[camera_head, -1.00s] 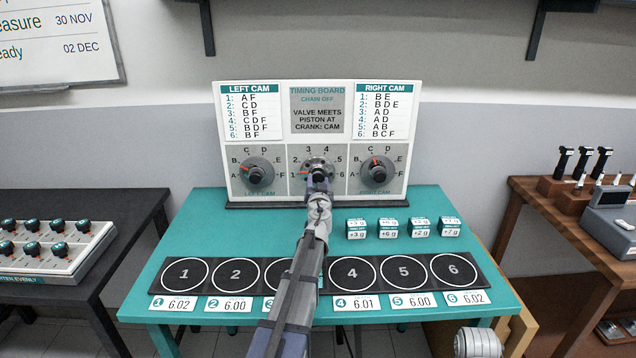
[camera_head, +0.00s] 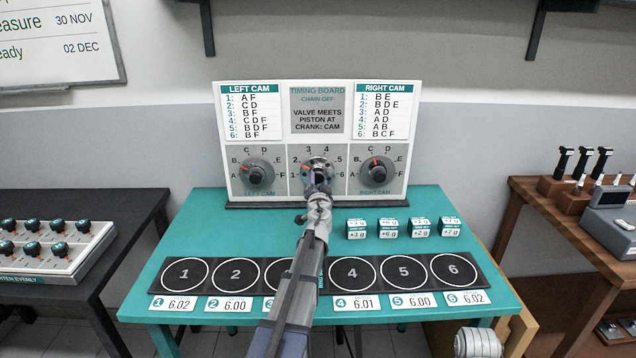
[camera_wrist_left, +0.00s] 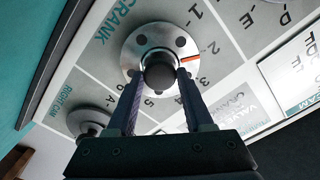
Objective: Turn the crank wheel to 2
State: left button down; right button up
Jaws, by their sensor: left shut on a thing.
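The crank wheel (camera_head: 318,163) is a silver disc with holes at the centre of the timing board (camera_head: 230,150), with numbers 1 to 6 around it. In the left wrist view the wheel (camera_wrist_left: 150,38) fills the centre. Its red mark (camera_wrist_left: 190,58) points toward the 2. My left gripper (camera_head: 318,180) reaches in from the front. In the left wrist view its fingers (camera_wrist_left: 157,80) are shut on the wheel's dark centre knob (camera_wrist_left: 160,68). My arm hides the lower part of the wheel in the head view.
The left cam dial (camera_head: 256,175) and right cam dial (camera_head: 377,172) flank the wheel closely. Several small weight blocks (camera_head: 386,228) stand on the teal table (camera_head: 210,215). A black strip with numbered circles (camera_head: 403,271) lies at the front. The table's left rear is clear.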

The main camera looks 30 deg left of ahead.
pick_arm(q)
jog(key=shift+c, duration=1.4)
grip_release()
jog(key=v, duration=0.7)
jog(key=shift+s+d, duration=0.2)
jog(key=shift+s, duration=0.15)
